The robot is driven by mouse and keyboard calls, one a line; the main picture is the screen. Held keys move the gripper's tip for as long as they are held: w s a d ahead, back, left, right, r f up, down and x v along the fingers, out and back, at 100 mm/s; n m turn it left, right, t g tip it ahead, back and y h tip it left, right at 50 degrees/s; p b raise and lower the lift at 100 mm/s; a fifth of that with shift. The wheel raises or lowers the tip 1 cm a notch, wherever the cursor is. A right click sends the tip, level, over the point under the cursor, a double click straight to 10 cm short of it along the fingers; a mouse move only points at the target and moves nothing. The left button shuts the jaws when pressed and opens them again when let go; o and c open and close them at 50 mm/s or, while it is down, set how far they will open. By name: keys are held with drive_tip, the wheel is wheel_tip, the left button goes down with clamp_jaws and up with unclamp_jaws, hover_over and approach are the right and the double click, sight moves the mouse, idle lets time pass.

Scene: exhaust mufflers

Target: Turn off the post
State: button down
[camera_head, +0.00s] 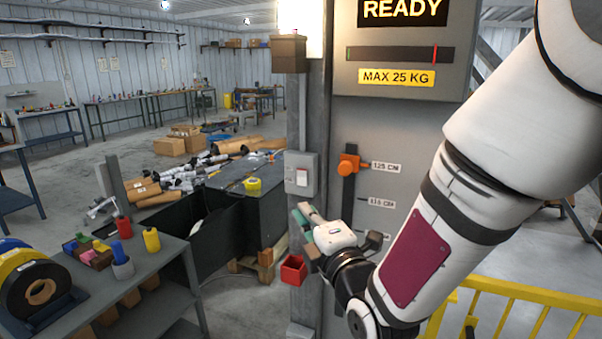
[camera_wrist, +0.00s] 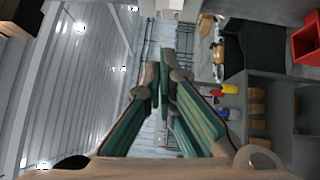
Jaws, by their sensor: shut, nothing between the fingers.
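A grey switch box (camera_head: 301,173) with a white rocker is mounted on the grey steel post (camera_head: 308,110) in the head view. The rocker's position is too small to tell. My gripper (camera_head: 304,212), with green fingers, is just below the box and in front of the post, apparently not touching the box. In the wrist view my gripper (camera_wrist: 159,78) has its fingertips close together with nothing between them. A pale box-like shape (camera_wrist: 169,5) is cut off at the top edge there; I cannot tell if it is the switch box.
A panel (camera_head: 405,45) reading READY and MAX 25 KG stands right of the post, with an orange knob (camera_head: 348,165) on a slider below. A red bin (camera_head: 293,270) hangs low by the post. A bench (camera_head: 150,270) is at left, yellow railing (camera_head: 530,292) at right.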

drive_tip(key=shift+w, duration=0.1)
drive_tip(key=p, duration=0.2)
approach(298, 178)
drive_tip(key=w+a+r, duration=0.2)
drive_tip(key=w+a, duration=0.1)
drive_tip(key=a, duration=0.1)
drive_tip(key=shift+w+a, duration=0.1)
drive_tip(key=shift+w, duration=0.75)
drive_tip(key=shift+w+r+b, duration=0.15)
drive_tip(key=shift+w+b, duration=0.2)
drive_tip(key=shift+w, duration=0.05)
drive_tip(key=shift+s, duration=0.1)
